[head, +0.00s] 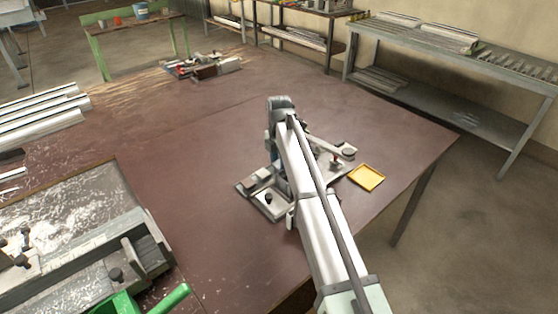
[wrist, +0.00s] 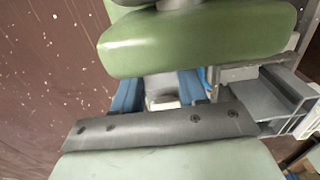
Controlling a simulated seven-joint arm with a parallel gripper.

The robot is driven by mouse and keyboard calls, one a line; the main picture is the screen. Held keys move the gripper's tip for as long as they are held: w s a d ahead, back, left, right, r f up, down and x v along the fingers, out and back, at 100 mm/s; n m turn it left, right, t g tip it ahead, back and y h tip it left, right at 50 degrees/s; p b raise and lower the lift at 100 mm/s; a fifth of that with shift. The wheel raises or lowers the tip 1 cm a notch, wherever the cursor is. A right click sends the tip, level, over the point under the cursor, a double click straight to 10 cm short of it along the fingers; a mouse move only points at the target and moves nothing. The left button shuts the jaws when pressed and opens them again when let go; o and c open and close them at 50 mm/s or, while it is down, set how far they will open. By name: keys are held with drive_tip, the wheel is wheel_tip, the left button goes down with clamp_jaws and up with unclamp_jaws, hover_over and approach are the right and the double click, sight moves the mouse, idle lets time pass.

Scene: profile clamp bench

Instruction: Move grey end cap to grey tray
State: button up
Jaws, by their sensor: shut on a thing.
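My gripper (wrist: 158,92) shows in the wrist view as two blue fingers, partly covered by green and dark grey arm parts. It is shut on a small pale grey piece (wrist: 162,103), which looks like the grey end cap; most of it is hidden. In the head view my arm hides most of the gripper, above the grey metal fixture in the middle of the bench. I cannot make out the cap there. I cannot tell for sure which thing is the grey tray; a grey flat base with a black knob (head: 264,203) lies just left of the gripper.
A yellow tray (head: 367,177) lies right of the fixture, near the bench edge. A large grey clamp (head: 120,265) fills the lower left. Pale profiles (head: 42,110) lie at the far left. The brown bench top (head: 190,150) between them is clear.

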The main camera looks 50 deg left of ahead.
drive_tip(key=shift+f, duration=0.1)
drive_tip(key=o, duration=0.7)
drive_tip(key=shift+c, duration=0.2)
wheel_tip(320, 180, up, 12)
idle(0.5)
